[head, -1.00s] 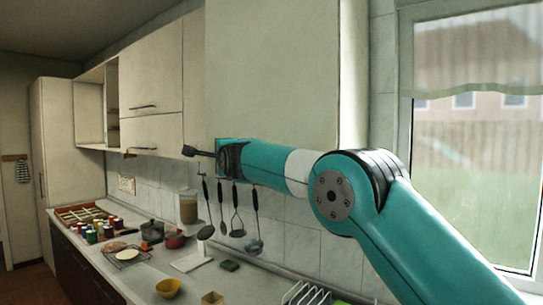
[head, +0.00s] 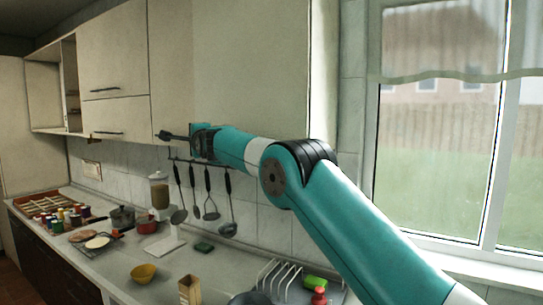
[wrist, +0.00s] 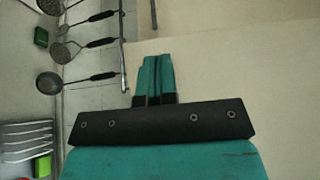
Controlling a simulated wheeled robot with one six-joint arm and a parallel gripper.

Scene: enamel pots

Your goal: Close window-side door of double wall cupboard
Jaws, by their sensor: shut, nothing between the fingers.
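The window-side door (head: 250,70) of the wall cupboard is a large plain cream panel beside the window in the head view. Its left edge overlaps a narrow cream front (head: 171,70); how far it stands open is hard to tell. A cream surface also fills the right of the wrist view (wrist: 240,85), with a short dark bar at its top left. My gripper (head: 165,137) points left by the panel's lower left edge. Its fingers are together and empty, as the wrist view (wrist: 155,62) shows. I cannot tell whether it touches the door.
A rail of hanging utensils (head: 210,190) is just below my gripper. The counter below holds a yellow bowl (head: 144,273), a red pot (head: 148,226), a jar (head: 159,192) and a dish rack (head: 278,278). The window (head: 440,150) is at right.

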